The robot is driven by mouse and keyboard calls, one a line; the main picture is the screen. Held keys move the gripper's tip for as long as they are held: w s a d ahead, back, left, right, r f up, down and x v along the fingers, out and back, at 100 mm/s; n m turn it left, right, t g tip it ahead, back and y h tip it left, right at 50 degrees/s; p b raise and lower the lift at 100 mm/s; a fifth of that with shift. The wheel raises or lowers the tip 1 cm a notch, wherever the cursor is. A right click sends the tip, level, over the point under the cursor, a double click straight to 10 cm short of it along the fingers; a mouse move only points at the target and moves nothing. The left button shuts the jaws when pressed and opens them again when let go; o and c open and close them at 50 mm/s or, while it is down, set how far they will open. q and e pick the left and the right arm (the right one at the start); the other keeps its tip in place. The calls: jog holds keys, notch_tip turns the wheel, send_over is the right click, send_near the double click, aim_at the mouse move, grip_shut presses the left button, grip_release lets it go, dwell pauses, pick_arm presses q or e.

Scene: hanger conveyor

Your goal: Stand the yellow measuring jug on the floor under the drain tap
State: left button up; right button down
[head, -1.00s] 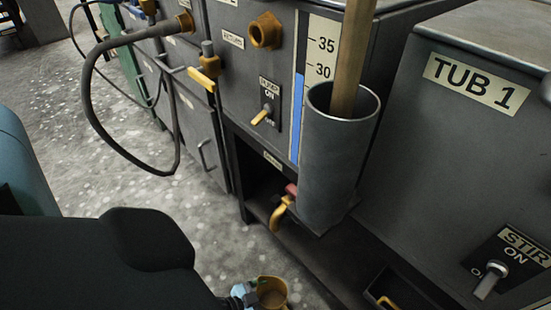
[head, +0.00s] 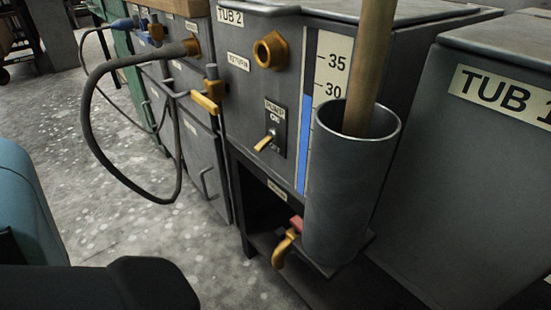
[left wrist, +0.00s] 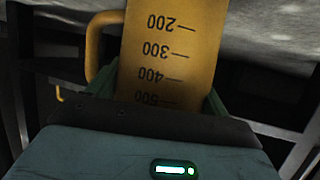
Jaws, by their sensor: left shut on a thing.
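The yellow measuring jug (left wrist: 172,45) fills the upper middle of the left wrist view, with its scale numbers upside down there and its handle (left wrist: 96,48) on the left. My left gripper (left wrist: 157,98) is shut on it, with green fingers on both sides. The drain tap (head: 284,248), a brass spout with a red part, sticks out low at the front of tub 2 (head: 240,85). The jug's base and its distance from the floor cannot be told. My right gripper is not in view.
A grey cylinder (head: 347,195) holding a wooden stick (head: 368,65) stands right of the tap. Tub 1 (head: 470,180) is at the right. A dark hose (head: 88,110) loops out at the left. Speckled floor (head: 180,225) lies clear in front of the tubs.

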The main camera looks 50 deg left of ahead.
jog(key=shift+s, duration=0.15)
pick_arm(q)
jog(key=o, duration=1)
jog(key=shift+f, duration=0.15)
jog(key=shift+o, duration=0.2)
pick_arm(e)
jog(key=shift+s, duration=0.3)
pick_arm(q)
jog(key=p+v, duration=0.5)
jog(key=v, duration=0.7)
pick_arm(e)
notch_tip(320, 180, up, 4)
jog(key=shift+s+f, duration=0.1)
